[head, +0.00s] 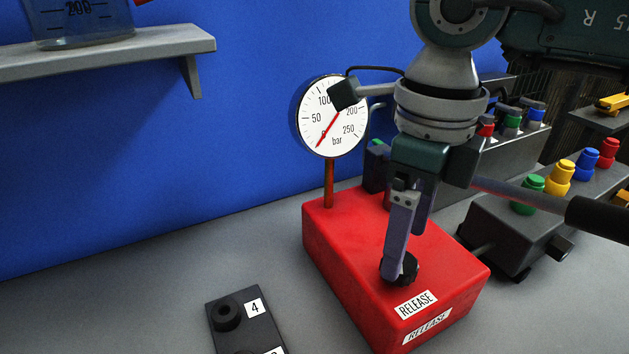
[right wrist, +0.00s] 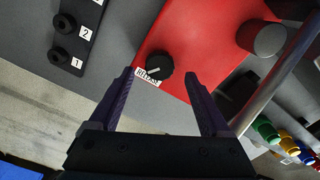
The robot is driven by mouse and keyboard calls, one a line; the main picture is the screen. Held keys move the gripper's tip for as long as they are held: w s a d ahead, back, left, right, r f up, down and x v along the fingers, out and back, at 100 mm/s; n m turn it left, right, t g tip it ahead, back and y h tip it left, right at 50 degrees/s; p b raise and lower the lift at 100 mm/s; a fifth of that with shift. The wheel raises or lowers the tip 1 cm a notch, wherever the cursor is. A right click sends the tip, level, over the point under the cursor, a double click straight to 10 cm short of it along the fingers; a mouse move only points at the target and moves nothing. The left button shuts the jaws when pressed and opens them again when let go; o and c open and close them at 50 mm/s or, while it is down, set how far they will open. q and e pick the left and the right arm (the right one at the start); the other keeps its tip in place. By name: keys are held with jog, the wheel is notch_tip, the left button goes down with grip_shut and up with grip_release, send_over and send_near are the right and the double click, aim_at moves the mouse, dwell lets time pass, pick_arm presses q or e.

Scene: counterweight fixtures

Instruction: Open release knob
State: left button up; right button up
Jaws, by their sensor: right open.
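The release knob (head: 409,268) is a small black ribbed knob on top of the red box (head: 335,245), by its RELEASE labels. My right gripper (head: 399,272) points down over it, and one finger partly hides the knob in the head view. In the right wrist view the knob (right wrist: 159,67) shows a pale pointer line and lies between the two spread fingertips of the right gripper (right wrist: 160,76). The fingers look apart from its sides. I cannot tell how far down they reach around it. My left gripper is not in view.
A pressure gauge (head: 325,117) stands on the box, its red needle near 0. A lever with a dark handle (head: 597,218) reaches in at the right. Dark blocks with coloured caps (head: 559,171) stand beyond it. A black numbered plate (head: 245,325) lies left, with clear bench around it.

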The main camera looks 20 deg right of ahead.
jog(key=shift+f, duration=1.5)
grip_shut()
